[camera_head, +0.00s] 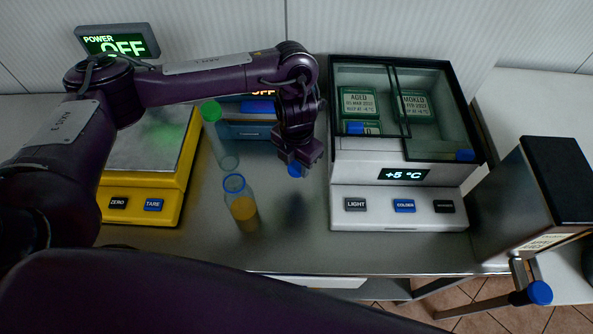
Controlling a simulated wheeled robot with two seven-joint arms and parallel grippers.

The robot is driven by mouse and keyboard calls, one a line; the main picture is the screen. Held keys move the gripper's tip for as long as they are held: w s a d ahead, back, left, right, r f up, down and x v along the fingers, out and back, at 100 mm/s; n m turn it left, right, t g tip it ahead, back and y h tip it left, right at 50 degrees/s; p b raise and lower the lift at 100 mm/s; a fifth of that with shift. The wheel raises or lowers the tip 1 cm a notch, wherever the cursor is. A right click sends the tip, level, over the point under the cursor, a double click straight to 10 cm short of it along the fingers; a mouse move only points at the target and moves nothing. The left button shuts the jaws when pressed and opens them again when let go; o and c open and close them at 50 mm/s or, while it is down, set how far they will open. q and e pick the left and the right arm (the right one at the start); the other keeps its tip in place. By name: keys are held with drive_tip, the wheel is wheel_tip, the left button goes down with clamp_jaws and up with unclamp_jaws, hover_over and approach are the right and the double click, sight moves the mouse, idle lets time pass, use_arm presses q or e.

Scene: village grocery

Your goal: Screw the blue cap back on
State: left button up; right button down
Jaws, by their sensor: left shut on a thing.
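The blue cap (295,171) shows just under the fingertips of my left gripper (303,159). My left gripper is shut on it and holds it above the counter, with the fingers hiding most of it. A clear bottle (241,203) with orange liquid in its lower part stands on the counter, to the left of the cap and nearer me. Its mouth has a blue rim and looks open. The cap and the bottle are apart. My right gripper is not in view.
A green-topped clear tube (219,136) stands behind the bottle. A yellow scale (148,203) is at left, a glass-topped cooling box (398,172) reading +5 °C at right. A blue device (247,130) sits behind. The steel counter (285,245) is clear in front.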

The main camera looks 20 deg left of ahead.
sight(297, 167)
use_arm(q)
wheel_tip(297, 167, up, 12)
drive_tip(key=shift+r, duration=0.25)
idle(0.3)
